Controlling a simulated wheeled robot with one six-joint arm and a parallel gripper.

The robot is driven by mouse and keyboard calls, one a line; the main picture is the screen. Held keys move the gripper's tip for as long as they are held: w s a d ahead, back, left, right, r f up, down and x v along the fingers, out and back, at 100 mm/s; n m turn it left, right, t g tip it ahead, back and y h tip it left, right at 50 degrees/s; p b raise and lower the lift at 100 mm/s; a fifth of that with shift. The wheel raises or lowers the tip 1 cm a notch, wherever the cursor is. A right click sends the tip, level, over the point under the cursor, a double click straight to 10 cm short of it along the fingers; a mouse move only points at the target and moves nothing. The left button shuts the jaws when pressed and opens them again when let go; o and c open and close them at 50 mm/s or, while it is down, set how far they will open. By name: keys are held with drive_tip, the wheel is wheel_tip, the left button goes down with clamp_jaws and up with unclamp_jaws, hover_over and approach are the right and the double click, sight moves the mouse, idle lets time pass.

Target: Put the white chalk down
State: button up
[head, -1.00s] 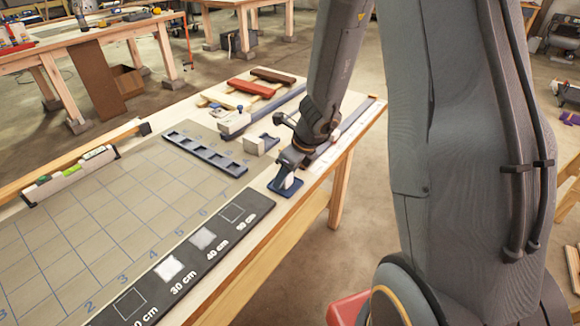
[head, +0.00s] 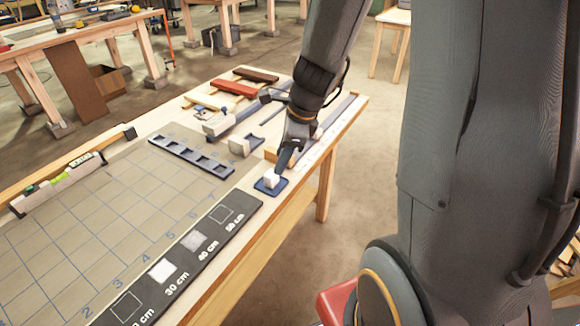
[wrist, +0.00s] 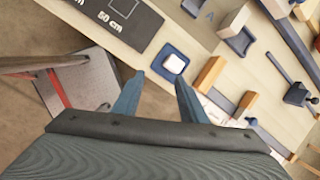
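The white chalk (head: 271,180) is a small white block sitting in a blue square tray (head: 283,188) on the near right part of the bench. In the wrist view the chalk (wrist: 174,63) lies inside the tray's blue rim (wrist: 157,70), just beyond my fingertips. My gripper (head: 281,168) is right behind and above the tray in the head view. In the wrist view its two blue fingers (wrist: 159,74) are spread apart with nothing between them.
A dark strip with squares and centimetre labels (head: 190,251) runs along the bench's front edge, left of the tray. A slotted blue-grey rack (head: 190,154) lies behind it. Wooden blocks (wrist: 209,73) are close right of the tray. The gridded board (head: 90,225) is mostly clear.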

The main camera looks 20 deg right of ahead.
drive_tip(key=s+r+n+h, duration=0.1)
drive_tip(key=s+n, duration=0.4)
drive_tip(key=n, duration=0.6)
drive_tip(key=s+a+r+n+g+h, duration=0.1)
drive_tip(key=s+n, duration=0.4)
drive_tip(key=n, duration=0.7)
drive_tip(key=shift+s+a+r, duration=0.2)
drive_tip(key=shift+s+r, duration=0.1)
wheel_tip(320, 180, down, 3)
drive_tip(key=b, duration=0.2)
drive_tip(key=shift+f+g+b, duration=0.15)
drive_tip(key=shift+g+b, duration=0.15)
drive_tip(key=shift+b, duration=0.1)
drive_tip(key=shift+c, duration=0.4)
